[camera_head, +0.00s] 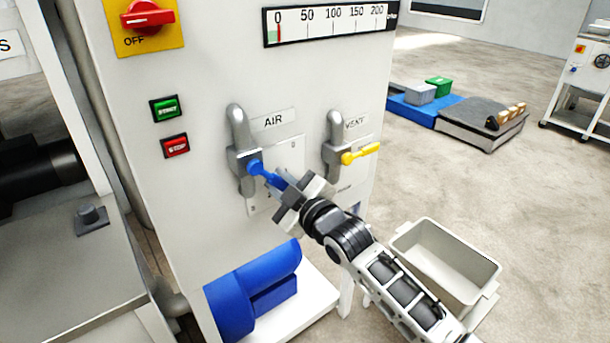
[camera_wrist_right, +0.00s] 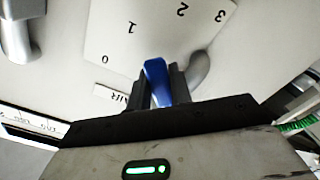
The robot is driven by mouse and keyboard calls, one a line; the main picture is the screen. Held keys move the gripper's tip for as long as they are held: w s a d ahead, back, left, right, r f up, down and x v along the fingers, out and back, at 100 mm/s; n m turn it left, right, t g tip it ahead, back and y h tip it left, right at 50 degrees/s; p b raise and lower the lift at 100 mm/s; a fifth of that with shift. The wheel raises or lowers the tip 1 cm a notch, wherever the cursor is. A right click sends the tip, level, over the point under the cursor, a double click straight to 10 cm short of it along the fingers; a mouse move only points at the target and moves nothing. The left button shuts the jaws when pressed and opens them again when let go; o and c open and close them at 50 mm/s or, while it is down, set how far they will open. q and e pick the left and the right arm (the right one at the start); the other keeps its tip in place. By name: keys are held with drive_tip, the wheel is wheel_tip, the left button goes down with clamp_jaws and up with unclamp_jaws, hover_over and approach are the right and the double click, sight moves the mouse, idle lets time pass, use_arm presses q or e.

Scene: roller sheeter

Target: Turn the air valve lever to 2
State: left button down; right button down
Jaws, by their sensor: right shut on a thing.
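The blue air valve lever (camera_head: 262,172) sits on a grey pipe valve (camera_head: 240,150) under the AIR label (camera_head: 273,119). In the head view it points right and downward. My right gripper (camera_head: 288,187) is shut on its outer end. In the right wrist view, the blue lever (camera_wrist_right: 157,82) stands between the two dark fingers of my right gripper (camera_wrist_right: 158,86). Behind it the white scale plate (camera_wrist_right: 150,40) shows 0, 1, 2 and 3. In the head view my gripper hides part of this plate. My left gripper is not in view.
A yellow lever (camera_head: 360,153) on the VENT valve (camera_head: 334,145) is close to the right of my gripper. Green START (camera_head: 165,109) and red STOP (camera_head: 175,146) buttons are to the left. A blue motor (camera_head: 255,290) and an open grey bin (camera_head: 445,260) are below.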

drive_tip(key=shift+s+a+f+m, duration=0.3)
drive_tip(key=shift+a+f+m, duration=0.15)
drive_tip(key=shift+m, duration=0.45)
drive_tip(key=c, duration=1.3)
unclamp_jaws()
drive_tip(key=shift+o, duration=0.2)
drive_tip(key=shift+s, duration=0.1)
drive_tip(key=v, duration=1.5)
drive_tip(key=shift+s+d, duration=0.2)
drive_tip(key=shift+s, duration=0.15)
